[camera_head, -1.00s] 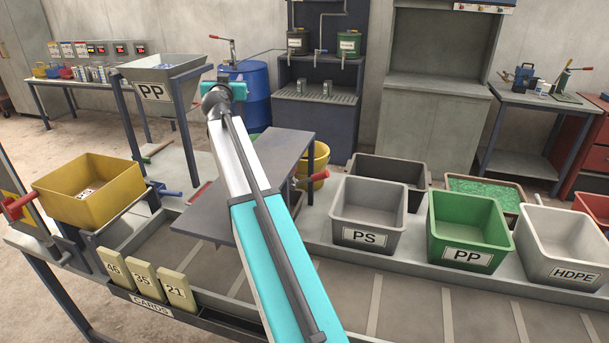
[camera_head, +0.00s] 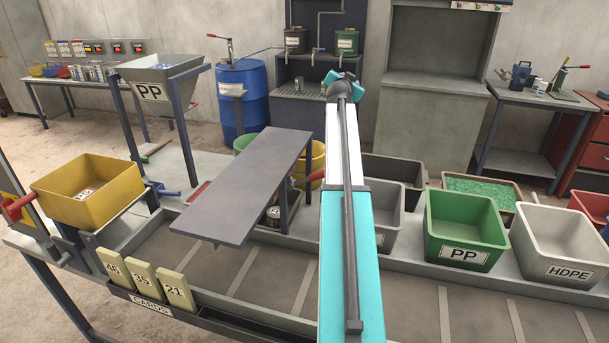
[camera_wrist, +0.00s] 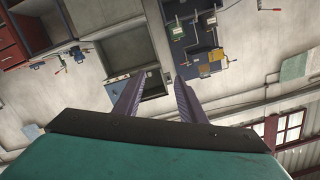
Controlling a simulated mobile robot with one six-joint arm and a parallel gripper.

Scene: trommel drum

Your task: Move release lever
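Several handles show in the head view, and I cannot tell which is the release lever. A red-handled lever (camera_head: 315,177) is just left of my arm, by the grey sloping plate (camera_head: 245,185). A thick red handle (camera_head: 17,208) is at the far left beside the yellow bin, and a blue handle (camera_head: 166,190) is right of that bin. My gripper (camera_wrist: 159,77) is open and empty in the wrist view, with a clear gap between its fingers. My arm points up and away from these handles; its fingers are not clear in the head view.
A yellow bin (camera_head: 90,188) stands at left, with cards (camera_head: 143,280) in front. A PP hopper (camera_head: 163,70) and blue drum (camera_head: 242,95) stand behind. Right of my arm are a green PP bin (camera_head: 466,228) and a white HDPE bin (camera_head: 563,243). My arm hides part of the PS bin.

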